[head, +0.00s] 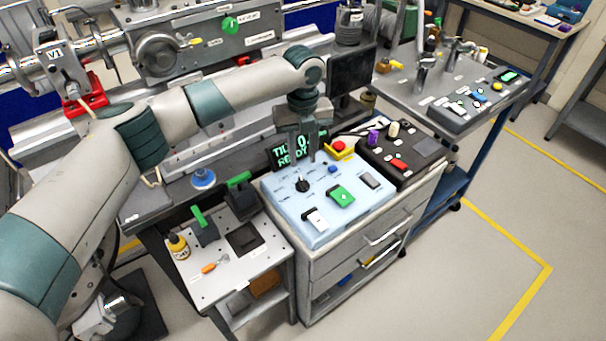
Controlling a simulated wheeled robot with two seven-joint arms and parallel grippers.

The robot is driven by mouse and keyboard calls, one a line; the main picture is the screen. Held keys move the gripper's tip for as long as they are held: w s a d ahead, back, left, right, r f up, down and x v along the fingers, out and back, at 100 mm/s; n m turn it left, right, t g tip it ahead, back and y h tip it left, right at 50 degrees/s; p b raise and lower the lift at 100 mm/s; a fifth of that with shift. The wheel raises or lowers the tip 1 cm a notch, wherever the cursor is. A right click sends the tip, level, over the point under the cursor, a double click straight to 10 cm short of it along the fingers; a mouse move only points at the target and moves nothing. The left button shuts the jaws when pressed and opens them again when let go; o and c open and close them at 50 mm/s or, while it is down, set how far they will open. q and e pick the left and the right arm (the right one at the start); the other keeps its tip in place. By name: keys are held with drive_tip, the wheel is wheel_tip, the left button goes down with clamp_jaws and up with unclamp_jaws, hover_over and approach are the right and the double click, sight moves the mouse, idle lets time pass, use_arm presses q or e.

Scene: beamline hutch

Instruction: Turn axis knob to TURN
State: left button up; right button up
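The black axis knob (302,185) sits on the top of a light blue control box (312,230), which stands on a grey drawer cabinet. Its pointer position and the small labels around it are too small to read. My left gripper (304,157) hangs fingers down above the knob and a little behind it in the picture. Its two fingers are apart, with nothing seen between them, and they appear clear of the knob. A display (284,152) with green text, partly hidden by the fingers, reads something like "TILT 0" and "READY". My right gripper is not in view.
The box also carries a green switch (341,196), a white switch (316,219) and a red button on a yellow base (339,148). A black control box (402,157) stands at its right. A perforated side table (222,262) holds a bottle and screwdriver. A dark monitor (352,70) stands behind.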

sight(303, 182)
use_arm(q)
wheel_tip(303, 182, down, 9)
drive_tip(key=shift+f+p, duration=0.1)
drive_tip(key=shift+p, duration=0.9)
drive_tip(key=shift+c, duration=0.6)
clamp_jaws()
